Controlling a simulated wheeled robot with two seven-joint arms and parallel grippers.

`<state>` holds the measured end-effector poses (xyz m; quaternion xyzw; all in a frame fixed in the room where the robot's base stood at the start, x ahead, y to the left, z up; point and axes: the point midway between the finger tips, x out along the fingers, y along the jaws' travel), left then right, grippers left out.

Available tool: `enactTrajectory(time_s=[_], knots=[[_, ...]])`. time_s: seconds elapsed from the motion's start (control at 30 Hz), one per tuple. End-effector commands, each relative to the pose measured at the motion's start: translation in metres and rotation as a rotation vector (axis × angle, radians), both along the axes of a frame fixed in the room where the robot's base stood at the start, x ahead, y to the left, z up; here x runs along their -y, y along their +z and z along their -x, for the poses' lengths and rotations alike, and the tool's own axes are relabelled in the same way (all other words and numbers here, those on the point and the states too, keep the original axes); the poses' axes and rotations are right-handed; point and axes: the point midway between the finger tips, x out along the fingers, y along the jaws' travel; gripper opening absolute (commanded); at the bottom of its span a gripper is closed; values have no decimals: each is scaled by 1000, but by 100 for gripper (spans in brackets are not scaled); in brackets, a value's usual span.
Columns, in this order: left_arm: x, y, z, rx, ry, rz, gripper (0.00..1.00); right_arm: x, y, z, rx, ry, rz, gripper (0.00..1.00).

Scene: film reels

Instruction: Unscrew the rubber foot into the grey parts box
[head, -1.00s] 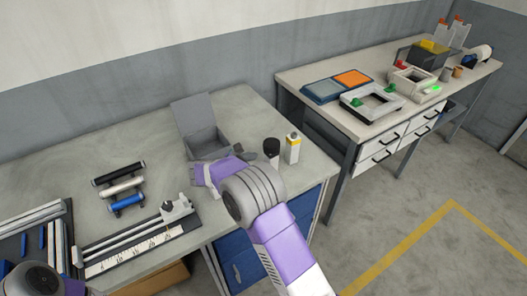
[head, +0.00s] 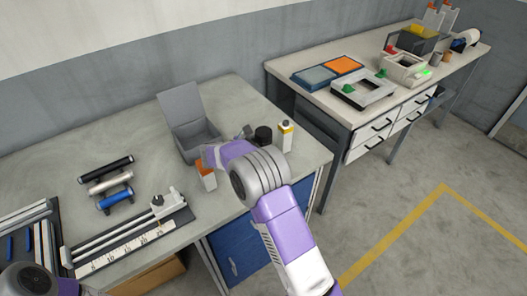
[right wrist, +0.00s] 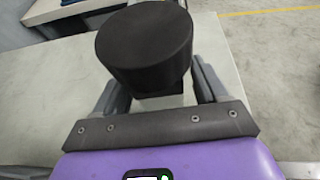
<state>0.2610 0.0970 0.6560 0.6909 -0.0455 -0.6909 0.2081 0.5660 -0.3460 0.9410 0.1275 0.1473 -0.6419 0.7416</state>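The rubber foot appears to be the black round piece (head: 263,134) at the right end of the near bench; it fills the upper middle of the right wrist view (right wrist: 144,45). A dark neck and a pale part show below it there. My right gripper (right wrist: 162,92) has one finger on each side of that neck, with gaps visible, so it looks open; the foot partly hides the left fingertip. In the head view, the right gripper (head: 246,134) is just left of the foot. My left gripper is out of view.
An orange-topped white container (head: 206,175) stands in front of the box. A ruled rail fixture (head: 130,238) and several rollers (head: 110,182) lie to the left. A second bench (head: 300,82) stands beyond.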

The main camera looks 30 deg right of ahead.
Motion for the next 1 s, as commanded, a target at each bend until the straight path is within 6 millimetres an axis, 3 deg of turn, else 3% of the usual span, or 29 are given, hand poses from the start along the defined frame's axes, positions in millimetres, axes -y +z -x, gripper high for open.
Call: enactTrajectory(time_s=[0.03, 0.43, 0.73, 1.0], knots=[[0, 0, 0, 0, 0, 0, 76, 0, 0, 0, 0, 0, 0, 66], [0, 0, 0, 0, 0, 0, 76, 0, 1, 0, 1, 0, 1, 7], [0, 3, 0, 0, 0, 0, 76, 0, 9, 0, 3, 0, 1, 6], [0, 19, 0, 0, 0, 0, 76, 0, 62, 0, 6, -1, 1, 6]])
